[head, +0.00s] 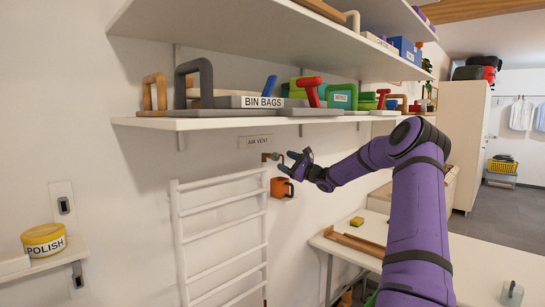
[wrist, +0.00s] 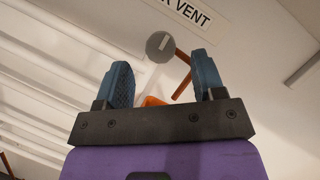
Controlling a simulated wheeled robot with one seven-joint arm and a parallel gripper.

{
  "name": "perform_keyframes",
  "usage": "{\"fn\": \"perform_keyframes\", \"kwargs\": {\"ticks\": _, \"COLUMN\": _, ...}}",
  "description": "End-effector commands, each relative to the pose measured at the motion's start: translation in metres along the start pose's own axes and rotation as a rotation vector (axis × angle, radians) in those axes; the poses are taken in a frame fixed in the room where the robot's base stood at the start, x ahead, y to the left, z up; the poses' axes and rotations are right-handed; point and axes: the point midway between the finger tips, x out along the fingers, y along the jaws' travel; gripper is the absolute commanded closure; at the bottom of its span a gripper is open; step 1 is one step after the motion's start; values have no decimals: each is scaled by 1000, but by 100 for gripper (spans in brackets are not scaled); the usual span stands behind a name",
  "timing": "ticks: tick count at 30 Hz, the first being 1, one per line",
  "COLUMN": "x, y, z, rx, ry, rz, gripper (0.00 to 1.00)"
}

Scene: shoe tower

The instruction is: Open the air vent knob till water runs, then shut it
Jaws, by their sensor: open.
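The air vent knob (wrist: 160,46) is a round grey disc with a pale slot mark. It sits on the wall beside a copper pipe (wrist: 184,78), below the AIR VENT label (head: 256,142). In the head view the knob (head: 277,156) is at the radiator's top right corner. An orange cup (head: 282,188) is right below it. My gripper (head: 286,161) is open, with its blue fingertips close to the knob. In the wrist view the knob lies beyond and between the two fingertips (wrist: 162,75), apart from both. No running water shows.
A white ladder radiator (head: 222,236) hangs on the wall at left. A loaded shelf (head: 200,123) runs just above the knob and label. A white table (head: 350,250) with a wooden tray stands below my arm. A yellow POLISH tin (head: 44,240) is far left.

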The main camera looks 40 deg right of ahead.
Motion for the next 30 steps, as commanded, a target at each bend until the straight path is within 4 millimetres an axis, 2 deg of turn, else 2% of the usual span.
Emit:
{"fn": "perform_keyframes", "kwargs": {"ticks": 6, "x": 40, "y": 1, "z": 0, "rx": 0, "ry": -2, "rz": 1, "gripper": 37}}
{"fn": "perform_keyframes", "kwargs": {"ticks": 12, "x": 62, "y": 0, "z": 0, "rx": -2, "ry": -1, "rz": 1, "gripper": 37}}
{"fn": "perform_keyframes", "kwargs": {"ticks": 17, "x": 70, "y": 1, "z": 0, "rx": -2, "ry": 1, "rz": 1, "gripper": 37}}
{"fn": "perform_keyframes", "kwargs": {"ticks": 25, "x": 71, "y": 0, "z": 0, "rx": -2, "ry": 1, "rz": 1, "gripper": 37}}
{"fn": "perform_keyframes", "kwargs": {"ticks": 30, "x": 71, "y": 0, "z": 0, "rx": -2, "ry": 1, "rz": 1, "gripper": 76}}
